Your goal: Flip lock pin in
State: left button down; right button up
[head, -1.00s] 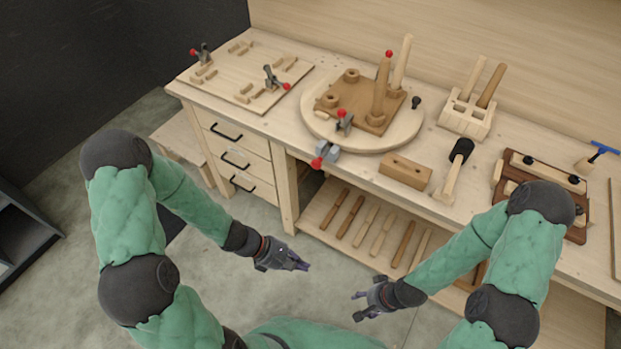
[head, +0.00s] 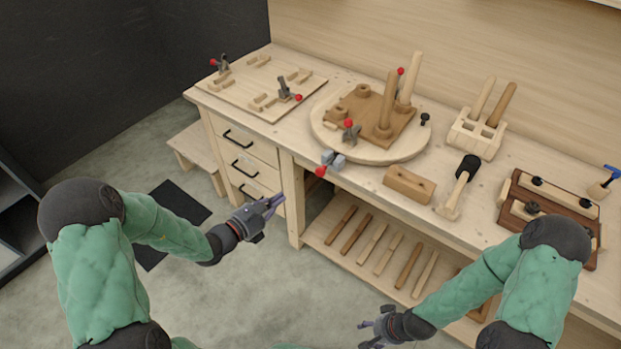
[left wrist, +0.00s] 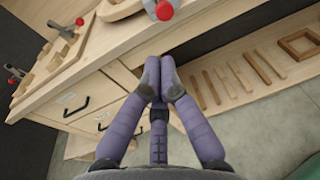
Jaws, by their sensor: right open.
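A grey block with a red ball knob (head: 331,163) sits at the bench's front edge, beside the round turntable (head: 418,147); I cannot tell for sure that it is the lock pin. Its red knob also shows at the top of the left wrist view (left wrist: 164,10). My left gripper (head: 272,204) is in front of the drawers, left of and below the block, touching nothing. Its fingers lie close together in the left wrist view (left wrist: 158,78), and whether they are shut is unclear. My right gripper (head: 368,332) is open and empty, low in front of the shelf.
The turntable carries a brown board with upright wooden legs and red-knobbed clamps; a black knob (head: 425,119) stands at its right. A clamp board (head: 262,92) lies at the left. Floor before the bench is free.

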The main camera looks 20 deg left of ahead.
aim_at(316, 171)
pick_arm(q)
jog(key=b+x, duration=0.4)
jog(key=x, duration=1)
jog(key=shift+r+x, duration=0.2)
jog(key=shift+x, duration=1.3)
jog(key=shift+a, duration=0.2)
